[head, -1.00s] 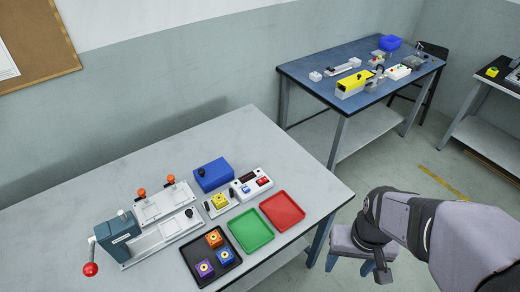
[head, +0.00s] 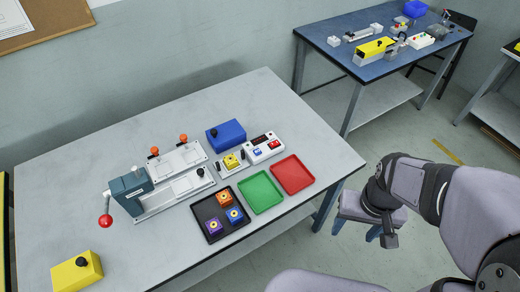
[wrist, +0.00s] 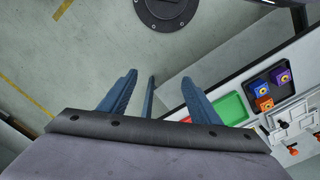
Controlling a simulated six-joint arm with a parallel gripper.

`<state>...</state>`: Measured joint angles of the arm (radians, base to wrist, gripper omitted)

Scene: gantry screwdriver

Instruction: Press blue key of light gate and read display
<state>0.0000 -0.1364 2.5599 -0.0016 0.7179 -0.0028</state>
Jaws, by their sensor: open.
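The light gate on the grey table has a white box (head: 264,147) with a small dark display (head: 262,137), a blue key (head: 257,152) and a red key (head: 274,144). The display is too small to read. Beside it, a yellow block with a dark hole (head: 231,161) sits between two dark posts. My gripper (head: 355,230) is open and empty, pointing down beyond the table's right edge, well apart from the gate. In the wrist view its blue-grey fingers (wrist: 158,97) stand apart over the floor; I cannot make out the keys there.
Green (head: 260,192) and red (head: 293,174) trays lie in front of the gate. A black tray (head: 205,208) holds orange, purple and blue blocks. A blue box (head: 226,135) stands behind; a lever fixture (head: 128,190) and yellow box (head: 76,272) are left.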

